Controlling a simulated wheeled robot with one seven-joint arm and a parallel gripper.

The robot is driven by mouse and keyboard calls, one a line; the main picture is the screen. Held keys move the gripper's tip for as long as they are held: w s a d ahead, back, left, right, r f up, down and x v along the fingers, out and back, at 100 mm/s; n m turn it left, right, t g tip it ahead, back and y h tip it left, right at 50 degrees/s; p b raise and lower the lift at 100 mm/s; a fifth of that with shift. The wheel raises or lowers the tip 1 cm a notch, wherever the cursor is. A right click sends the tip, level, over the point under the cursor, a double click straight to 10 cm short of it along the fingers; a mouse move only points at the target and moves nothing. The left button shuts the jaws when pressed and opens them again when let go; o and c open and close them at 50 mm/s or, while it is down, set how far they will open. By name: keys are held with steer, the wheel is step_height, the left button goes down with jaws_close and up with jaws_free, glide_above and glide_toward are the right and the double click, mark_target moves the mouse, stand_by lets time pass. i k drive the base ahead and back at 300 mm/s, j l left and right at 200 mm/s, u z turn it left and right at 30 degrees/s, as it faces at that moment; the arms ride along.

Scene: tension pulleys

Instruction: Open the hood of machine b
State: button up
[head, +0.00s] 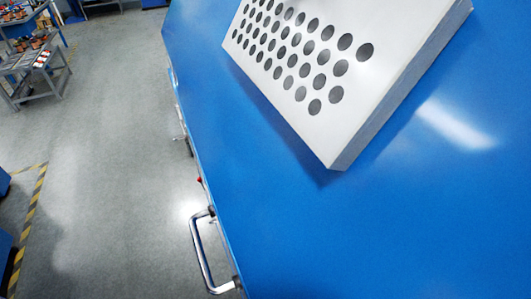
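A large blue machine surface (400,225) fills the right of the head view, close to the camera and slanted. I cannot tell from any label whether it is machine b. A white plate or box with rows of dark round holes (325,90) sits on the blue surface at the top. A shiny metal handle (203,255) sticks out from the machine's left edge at the bottom. A smaller latch-like part (181,137) and a small red part (200,180) show higher along the same edge. My gripper is not in view.
Grey floor (110,130) lies open left of the machine. Yellow-black striped tape (28,225) marks the floor at the lower left, beside blue equipment (5,260). A grey table with small parts (38,62) stands at the upper left.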

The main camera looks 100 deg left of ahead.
mark_target(437, 205)
steer(key=u, duration=2.1)
steer(key=k+l+u, duration=0.15)
steer(key=k+l, duration=0.2)
steer(key=k+l+u, duration=0.2)
steer(key=k+l, duration=0.15)
steer(key=k, duration=0.15)
